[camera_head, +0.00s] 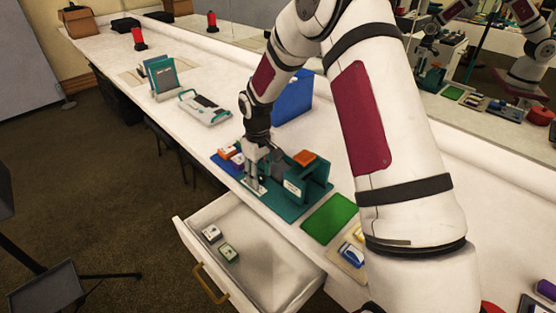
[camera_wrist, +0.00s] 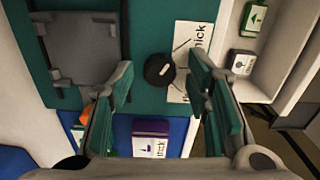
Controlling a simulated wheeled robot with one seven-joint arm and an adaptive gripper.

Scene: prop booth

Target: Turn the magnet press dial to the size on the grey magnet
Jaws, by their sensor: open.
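The teal magnet press (camera_head: 318,188) stands on the counter, with an orange block on top. Its black round dial (camera_wrist: 160,70) shows in the wrist view beside white labels (camera_wrist: 193,38), the upper one reading "thick" in part. Thin lines run from the dial toward the labels. My gripper (camera_head: 256,184) points down over the press base; in the wrist view its open fingers (camera_wrist: 160,75) lie on either side of the dial, and touching cannot be told. A grey-white magnet (camera_head: 212,233) lies in the open drawer and shows in the wrist view (camera_wrist: 241,62); its marking is too small to read.
A green magnet (camera_head: 228,252) lies near it in the drawer (camera_head: 262,278), which juts out below the press. A blue mat (camera_head: 222,163) with colored magnets is left of the press. A green mat (camera_head: 328,218) lies to its right. A card device (camera_head: 204,108) stands farther back.

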